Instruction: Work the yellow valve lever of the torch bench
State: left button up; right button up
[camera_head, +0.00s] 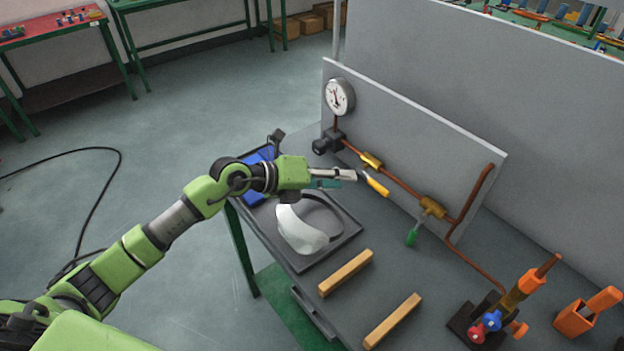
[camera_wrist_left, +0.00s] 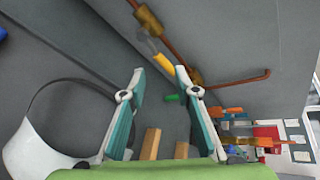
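The yellow valve lever (camera_head: 377,186) sticks out from a brass valve (camera_head: 371,160) on the copper pipe, pointing down and right in the head view. In the left wrist view the yellow lever (camera_wrist_left: 164,64) shows in the gap between the fingertips, at or just beyond them. My left gripper (camera_head: 350,178) is open beside the lever, and its open fingers also show in the left wrist view (camera_wrist_left: 160,73). I cannot tell whether a finger touches the lever. My right gripper is in neither view.
A green lever (camera_head: 412,237) hangs from a second brass valve (camera_head: 433,207). A gauge (camera_head: 339,96) is on the grey backboard (camera_head: 400,130). Below the arm are a tray (camera_head: 345,238) with a white visor (camera_head: 300,232) and two wooden bars (camera_head: 346,273). A torch (camera_head: 520,293) stands right.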

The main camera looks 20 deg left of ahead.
pick_arm(q)
jog(key=s+a+r, duration=0.1)
jog(key=s+a, duration=0.2)
jog(key=a, duration=0.2)
jog(key=shift+s, duration=0.25)
dwell(0.3)
jog(key=shift+r, duration=0.1)
dwell(0.3)
